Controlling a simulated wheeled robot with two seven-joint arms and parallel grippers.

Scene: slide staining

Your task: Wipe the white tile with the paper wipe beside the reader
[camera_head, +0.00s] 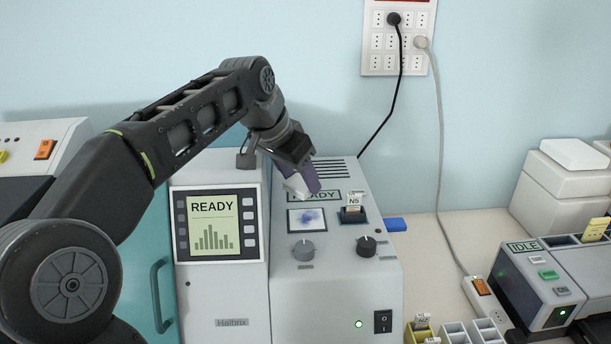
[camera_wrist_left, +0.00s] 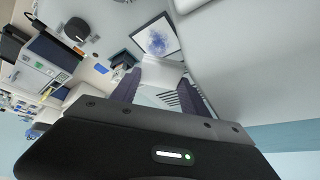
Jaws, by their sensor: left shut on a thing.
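The white tile (camera_head: 306,219) is set in the top of the grey reader (camera_head: 335,275) and carries a blue-purple smear. In the left wrist view the stained tile (camera_wrist_left: 157,40) lies just beyond the fingertips. My left gripper (camera_head: 301,181) is above and behind the tile, apart from it, with its purple fingers pointing down. It is shut on the white paper wipe (camera_head: 296,187), which also shows between the fingers in the left wrist view (camera_wrist_left: 158,76). The fingers partly hide the wipe and the reader's READY display. My right gripper is not in view.
A slide labelled N5 (camera_head: 354,202) stands in a dark slot right of the tile. Two knobs (camera_head: 303,250) (camera_head: 366,246) rise in front. A blue block (camera_head: 395,225) lies beside the reader. A READY screen (camera_head: 213,222) is at left, an IDLE machine (camera_head: 540,285) at right.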

